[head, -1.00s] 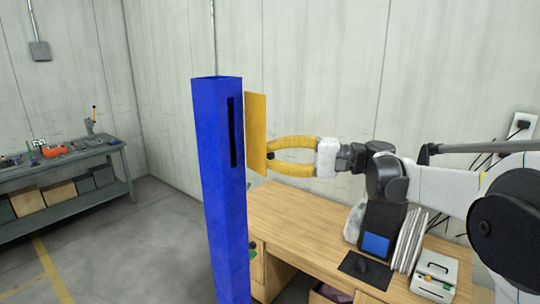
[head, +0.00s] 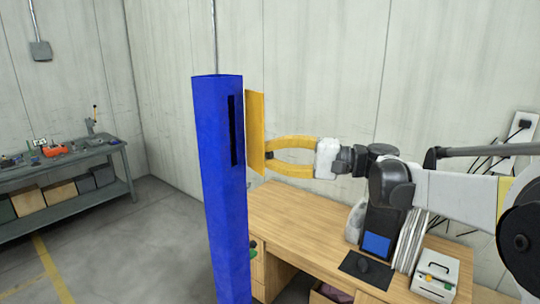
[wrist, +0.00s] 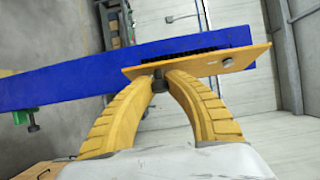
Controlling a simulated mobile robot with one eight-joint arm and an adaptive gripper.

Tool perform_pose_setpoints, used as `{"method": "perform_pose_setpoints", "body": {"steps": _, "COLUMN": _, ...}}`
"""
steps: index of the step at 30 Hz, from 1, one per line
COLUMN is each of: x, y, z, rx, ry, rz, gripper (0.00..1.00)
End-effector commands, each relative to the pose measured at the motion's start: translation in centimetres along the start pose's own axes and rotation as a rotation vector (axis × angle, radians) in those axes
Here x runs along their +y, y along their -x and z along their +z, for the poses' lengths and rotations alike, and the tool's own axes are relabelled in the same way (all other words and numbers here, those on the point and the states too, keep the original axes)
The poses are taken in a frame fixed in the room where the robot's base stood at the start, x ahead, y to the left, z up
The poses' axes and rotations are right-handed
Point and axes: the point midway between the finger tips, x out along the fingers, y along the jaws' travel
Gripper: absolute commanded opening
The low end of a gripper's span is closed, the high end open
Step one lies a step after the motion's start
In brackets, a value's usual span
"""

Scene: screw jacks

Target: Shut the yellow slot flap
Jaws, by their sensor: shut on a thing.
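The yellow flap (head: 255,132) stands out from the right edge of the blue post (head: 220,200), beside the dark slot (head: 232,130) in the post's face. The flap is open. In the wrist view, the flap (wrist: 205,65) crosses in front of the blue post (wrist: 80,80), with a dark strip of slot along its edge. My gripper (head: 269,156) is to the right of the flap, its curved yellow fingers at the flap's face. In the wrist view, my gripper (wrist: 160,80) has its fingertips closed on a small dark knob (wrist: 158,86) on the flap.
A wooden desk (head: 300,215) with a dark monitor (head: 378,225) and a white box (head: 437,275) lies below my arm. A workbench (head: 70,160) stands at the far left. The floor left of the post is clear.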

Motion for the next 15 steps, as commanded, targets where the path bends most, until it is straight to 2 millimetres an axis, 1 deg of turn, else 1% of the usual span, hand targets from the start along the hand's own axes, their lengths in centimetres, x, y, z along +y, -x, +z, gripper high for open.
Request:
{"method": "perform_pose_setpoints", "body": {"steps": 8, "x": 0.2, "y": -0.7, "z": 1.6, "rx": 0.212, "ry": 0.0, "rz": 0.001, "gripper": 0.0}}
{"method": "perform_pose_setpoints", "body": {"steps": 15, "x": 0.1, "y": -1.8, "z": 2.9, "rx": 0.437, "ry": 0.0, "rz": 0.001, "gripper": 0.0}}
